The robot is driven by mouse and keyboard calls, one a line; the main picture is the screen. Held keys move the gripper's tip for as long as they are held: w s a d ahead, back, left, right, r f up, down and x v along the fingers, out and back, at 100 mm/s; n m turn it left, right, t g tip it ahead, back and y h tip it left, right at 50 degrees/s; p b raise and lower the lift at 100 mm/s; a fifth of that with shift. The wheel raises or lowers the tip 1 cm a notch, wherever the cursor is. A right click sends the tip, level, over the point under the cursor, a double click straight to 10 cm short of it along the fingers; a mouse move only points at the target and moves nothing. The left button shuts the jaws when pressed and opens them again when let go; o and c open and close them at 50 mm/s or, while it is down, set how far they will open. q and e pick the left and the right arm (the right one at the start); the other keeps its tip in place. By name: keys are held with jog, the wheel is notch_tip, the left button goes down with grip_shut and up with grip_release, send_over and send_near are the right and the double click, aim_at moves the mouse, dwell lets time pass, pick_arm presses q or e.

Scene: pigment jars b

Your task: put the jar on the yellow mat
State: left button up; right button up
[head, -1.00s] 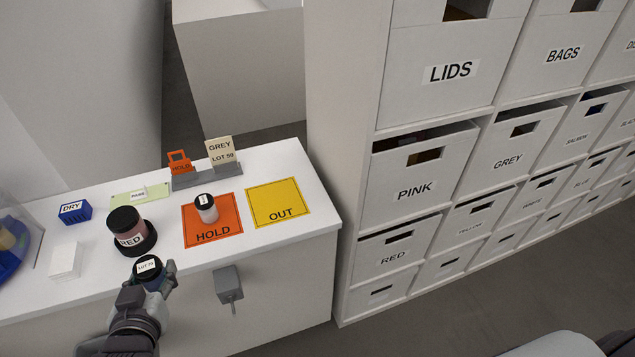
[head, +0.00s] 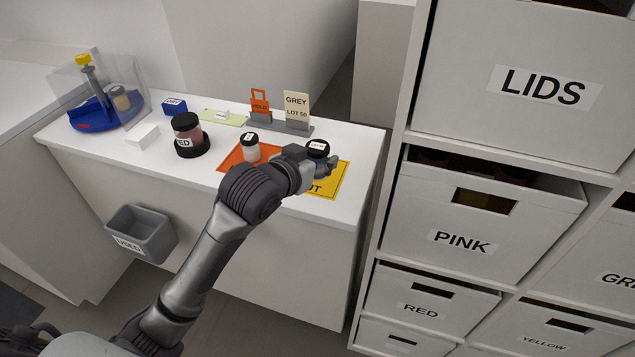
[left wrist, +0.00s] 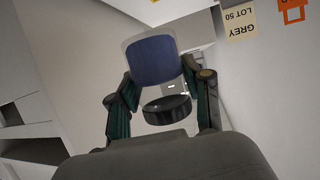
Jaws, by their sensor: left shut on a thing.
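The held jar has a black lid with a white label (head: 317,147). In the left wrist view its clear body shows dark blue contents (left wrist: 152,60), with the lid toward the camera. My left gripper (head: 318,162) is shut on this jar, a finger on each side. It is over the yellow OUT mat (head: 335,184), whose near and right parts show. The arm and gripper hide the rest of the mat and the jar's base, so I cannot tell whether the jar touches the mat. My right gripper is not in view.
The orange HOLD mat (head: 233,158), with a white black-lidded jar (head: 251,152), lies just left. A RED jar (head: 186,132) stands in a black holder further left. A GREY LOT 50 card (head: 296,106) stands behind. The drawer shelf (head: 398,140) rises at right.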

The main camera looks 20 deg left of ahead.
pick_arm(q)
jog(key=w+a+f, duration=0.1)
jog(key=w+f, duration=0.1)
jog(key=w, duration=0.1)
jog(key=w+a+f, duration=0.1)
jog(key=w+f, duration=0.1)
jog(key=w, duration=0.2)
jog(key=w+a+f, duration=0.2)
jog(key=w, duration=0.2)
jog(key=shift+f, duration=2.35)
jog(key=o, duration=1.2)
jog(key=shift+f, duration=0.1)
jog(key=v, duration=1.2)
